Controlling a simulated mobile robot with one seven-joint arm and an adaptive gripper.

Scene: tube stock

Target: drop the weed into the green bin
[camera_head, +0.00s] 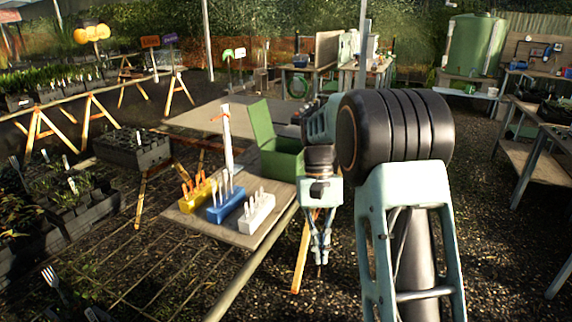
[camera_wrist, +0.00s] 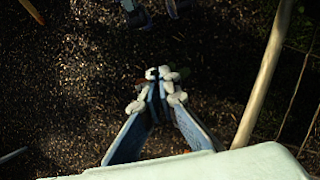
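The green bin (camera_head: 282,160) stands on the bench in the head view, with its lid raised at the back left. My gripper (camera_head: 319,262) points down in front and to the right of the bin, beyond the bench's edge and above the gravel. In the wrist view my gripper's fingertips (camera_wrist: 157,82) are drawn together over dark gravel. Faint dull-green specks show beside the tips, too dim to make out. I cannot pick out the weed clearly in either view, nor tell whether something thin is between the fingers.
The bench (camera_head: 243,238) carries a yellow rack (camera_head: 196,197), a blue rack (camera_head: 226,207) and a white rack (camera_head: 257,214) with upright tubes, and a white post (camera_head: 227,140). A dark planter crate (camera_head: 132,152) stands to the left. Gravel lies open at the right.

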